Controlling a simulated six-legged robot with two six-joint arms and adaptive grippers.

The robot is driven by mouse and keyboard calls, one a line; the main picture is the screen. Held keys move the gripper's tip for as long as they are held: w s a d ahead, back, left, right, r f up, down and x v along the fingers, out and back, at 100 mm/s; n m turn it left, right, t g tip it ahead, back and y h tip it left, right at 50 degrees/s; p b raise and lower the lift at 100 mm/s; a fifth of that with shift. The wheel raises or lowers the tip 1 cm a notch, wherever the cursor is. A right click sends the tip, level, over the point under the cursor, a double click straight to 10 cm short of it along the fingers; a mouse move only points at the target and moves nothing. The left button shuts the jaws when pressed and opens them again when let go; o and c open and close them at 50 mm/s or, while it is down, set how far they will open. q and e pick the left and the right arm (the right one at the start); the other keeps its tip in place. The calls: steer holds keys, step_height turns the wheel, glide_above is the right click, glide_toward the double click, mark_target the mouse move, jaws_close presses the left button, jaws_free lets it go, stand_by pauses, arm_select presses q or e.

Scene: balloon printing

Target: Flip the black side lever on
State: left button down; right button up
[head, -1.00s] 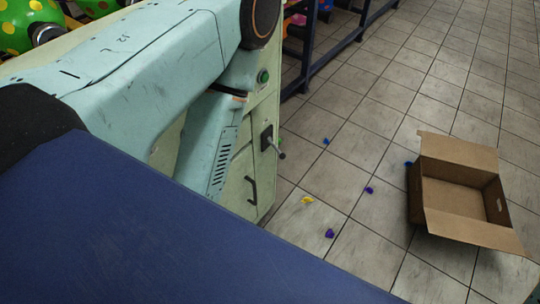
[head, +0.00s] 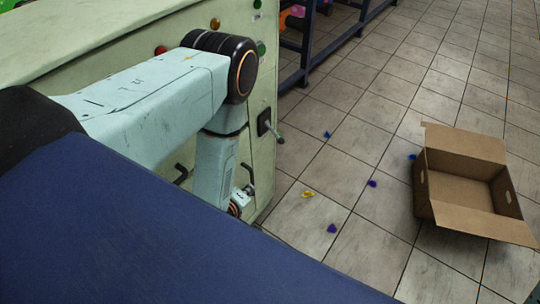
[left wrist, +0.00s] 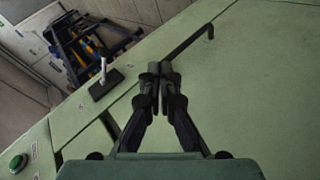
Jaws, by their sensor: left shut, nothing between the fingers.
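The side lever (head: 270,128) is on the end of the pale green machine, in the head view. It has a black plate and a thin handle slanting down to the right. In the left wrist view, the lever (left wrist: 104,76) stands left of my left gripper (left wrist: 160,72), apart from it. The gripper's black fingers are shut together with nothing between them, over the green panel. In the head view my left forearm hangs below and left of the lever, and the fingertips are not clearly seen. My right gripper is not in view.
Black door handles show on the machine, one (left wrist: 192,42) just beyond my fingers in the left wrist view. A green button (left wrist: 18,163) is at lower left there. An open cardboard box (head: 470,190) and several small balloons lie on the tiled floor. A blue rack (head: 310,45) stands behind.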

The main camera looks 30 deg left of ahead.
arm_select(q)
steer(key=w+a+n+t+y+b, duration=0.1)
steer(key=w+a+n+t+b, duration=0.3)
steer(key=n, duration=0.4)
steer(key=shift+w+t+y, duration=0.3)
steer(key=shift+w+t, duration=0.6)
steer(key=shift+t, duration=0.2)
steer(key=b, duration=0.3)
glide_toward(274, 133)
steer(key=w+a+f, duration=0.4)
steer(key=a, duration=0.1)
steer(key=shift+w+d+r+b, duration=0.15)
steer(key=shift+w+d, duration=0.2)
steer(key=shift+d, duration=0.25)
steer(key=shift+w+d+r+b, duration=0.1)
steer(key=shift+w+d, duration=0.3)
steer(key=shift+d, duration=0.25)
steer(key=shift+w+d+r+b, duration=0.15)
steer(key=shift+w+d, duration=0.2)
steer(key=shift+d, duration=0.25)
